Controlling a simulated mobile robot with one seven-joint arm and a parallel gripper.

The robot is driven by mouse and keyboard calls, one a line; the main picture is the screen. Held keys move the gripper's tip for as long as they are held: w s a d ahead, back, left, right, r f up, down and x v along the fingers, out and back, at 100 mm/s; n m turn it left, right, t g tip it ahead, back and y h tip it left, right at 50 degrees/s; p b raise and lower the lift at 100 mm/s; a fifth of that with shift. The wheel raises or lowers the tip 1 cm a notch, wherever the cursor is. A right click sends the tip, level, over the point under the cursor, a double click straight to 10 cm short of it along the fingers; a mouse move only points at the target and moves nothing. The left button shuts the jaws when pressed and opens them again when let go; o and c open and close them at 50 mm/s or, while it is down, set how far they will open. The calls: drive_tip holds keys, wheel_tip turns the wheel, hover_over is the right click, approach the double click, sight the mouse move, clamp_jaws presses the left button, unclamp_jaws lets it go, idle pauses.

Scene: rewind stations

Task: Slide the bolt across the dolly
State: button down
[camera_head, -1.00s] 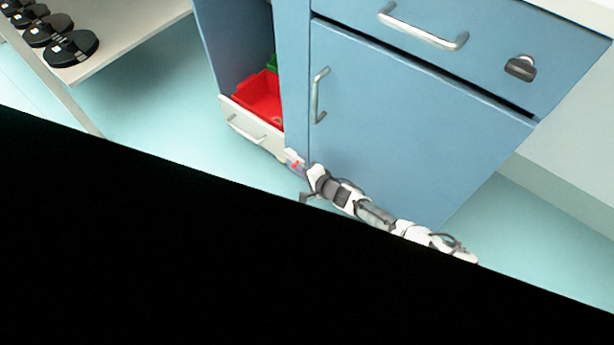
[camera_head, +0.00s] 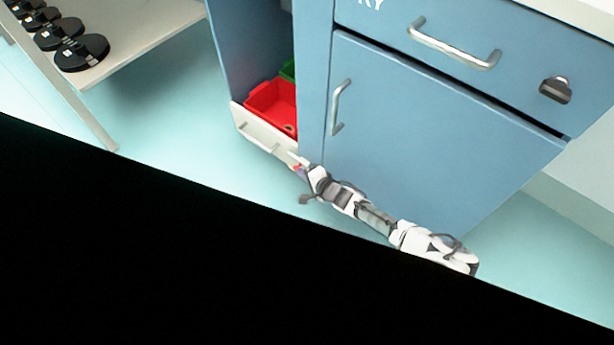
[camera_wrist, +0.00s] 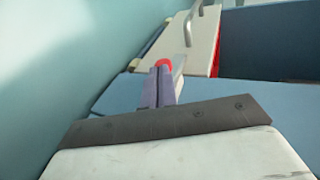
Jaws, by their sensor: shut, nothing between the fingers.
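A low white front panel (camera_head: 262,143) with a grey bar (camera_head: 257,137) on its face stands at the foot of the blue cabinet, below a red bin. In the wrist view the panel (camera_wrist: 203,52) and grey bar (camera_wrist: 189,25) lie beyond my fingers. I cannot tell whether this is the dolly or the bar its bolt. My gripper (camera_head: 297,164) is low, near the panel's right end; in the wrist view (camera_wrist: 163,72) its red-tipped fingers are together with nothing between them. I cannot tell whether the tips touch the panel.
The red bin (camera_head: 272,104) and part of a green bin (camera_head: 288,70) sit in the open bay. A blue door (camera_head: 430,150) with a handle (camera_head: 340,107) is close behind my arm. Black discs (camera_head: 82,52) line a shelf at left. Floor between shelf and cabinet is clear.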

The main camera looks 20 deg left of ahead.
drive_tip(key=shift+r, duration=0.15)
drive_tip(key=p+v, duration=0.4)
drive_tip(key=v, duration=0.9)
drive_tip(key=shift+d, duration=0.3)
drive_tip(key=shift+s+r, duration=0.15)
drive_tip(key=shift+r, duration=0.05)
